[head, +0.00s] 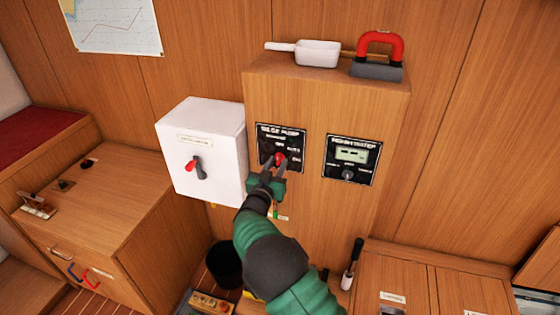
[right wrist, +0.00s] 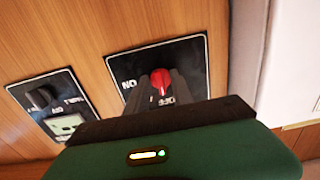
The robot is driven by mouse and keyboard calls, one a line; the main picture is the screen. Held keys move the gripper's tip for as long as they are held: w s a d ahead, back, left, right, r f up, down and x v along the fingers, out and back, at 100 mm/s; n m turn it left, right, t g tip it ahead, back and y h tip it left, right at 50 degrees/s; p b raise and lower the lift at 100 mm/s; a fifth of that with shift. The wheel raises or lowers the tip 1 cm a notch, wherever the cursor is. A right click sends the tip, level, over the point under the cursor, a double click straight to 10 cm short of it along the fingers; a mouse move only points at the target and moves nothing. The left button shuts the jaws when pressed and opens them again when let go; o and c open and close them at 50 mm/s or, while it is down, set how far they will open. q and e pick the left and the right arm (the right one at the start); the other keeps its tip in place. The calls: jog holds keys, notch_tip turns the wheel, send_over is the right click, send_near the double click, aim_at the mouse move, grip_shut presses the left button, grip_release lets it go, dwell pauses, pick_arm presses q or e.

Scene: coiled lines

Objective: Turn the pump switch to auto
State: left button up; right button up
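The pump switch is a red knob (head: 280,158) on a black panel (head: 296,141) headed like "BILGE PUMP", on the wooden cabinet front. Small white position labels surround it, too blurred to read fully. My right gripper (head: 273,166) is at the knob, its two dark fingers on either side of it. In the right wrist view the red knob (right wrist: 161,80) shows between the fingertips (right wrist: 162,88), which look closed against it. The fingers hide its lower part, and I cannot tell which label it points to. My left gripper is not in view.
A white box (head: 215,135) with a red-and-black rotary switch (head: 196,167) stands close on the left. A second black panel (head: 351,158) with a display and knob is on the right. A white scoop (head: 316,53) and a red-handled tool (head: 379,55) lie on the cabinet top.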

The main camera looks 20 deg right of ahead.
jog(key=shift+s+d+r, duration=0.1)
jog(key=shift+s+r, duration=0.05)
jog(key=shift+c, duration=0.9)
jog(key=shift+a, duration=0.35)
grip_shut()
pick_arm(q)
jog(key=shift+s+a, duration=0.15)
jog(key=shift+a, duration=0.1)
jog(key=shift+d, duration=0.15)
pick_arm(e)
jog(key=shift+d, duration=0.15)
